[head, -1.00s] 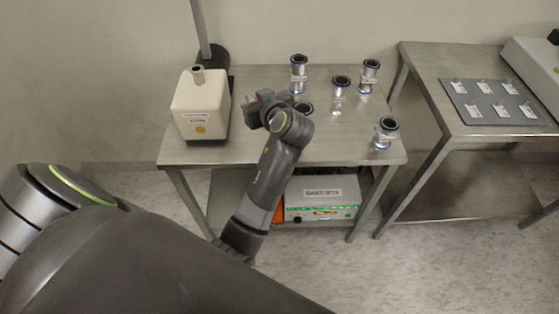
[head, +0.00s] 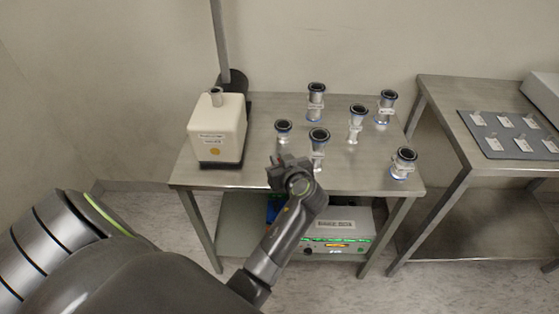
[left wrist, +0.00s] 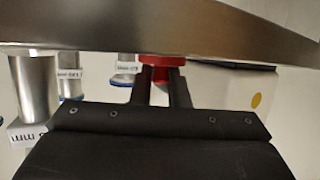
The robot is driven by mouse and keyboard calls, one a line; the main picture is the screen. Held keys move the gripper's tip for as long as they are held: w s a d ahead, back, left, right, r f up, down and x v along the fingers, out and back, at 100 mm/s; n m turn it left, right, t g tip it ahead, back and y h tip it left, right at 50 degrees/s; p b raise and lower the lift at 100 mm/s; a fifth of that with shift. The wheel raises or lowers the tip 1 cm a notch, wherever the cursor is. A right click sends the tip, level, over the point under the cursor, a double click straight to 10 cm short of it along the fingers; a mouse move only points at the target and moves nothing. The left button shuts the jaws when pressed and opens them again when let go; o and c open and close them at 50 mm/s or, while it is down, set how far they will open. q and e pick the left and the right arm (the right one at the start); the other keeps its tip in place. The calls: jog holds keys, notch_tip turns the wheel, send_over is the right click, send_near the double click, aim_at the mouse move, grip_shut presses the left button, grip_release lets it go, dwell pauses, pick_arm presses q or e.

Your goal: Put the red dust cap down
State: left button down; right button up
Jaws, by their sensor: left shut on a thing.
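The red dust cap (left wrist: 163,60) shows in the left wrist view between the two dark fingertips of my left gripper (left wrist: 160,75), which is shut on it. Part of the cap is hidden by the fingers. In the head view my left gripper (head: 283,165) is at the front edge of the steel table (head: 360,178). The cap cannot be made out there. My right gripper is not in view.
Several metal flanged fittings (head: 318,145) stand on the table beyond the gripper. A white box-shaped unit (head: 217,130) stands at left. A green-lit device (head: 335,228) sits on the lower shelf. A second table (head: 450,120) holds a grey plate (head: 490,148).

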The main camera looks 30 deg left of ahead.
pick_arm(q)
jog(key=shift+f, duration=0.1)
jog(key=shift+f+b, duration=0.15)
jog(key=shift+b, duration=0.15)
jog(key=c, duration=1.4)
grip_release()
jog(key=shift+r, duration=0.2)
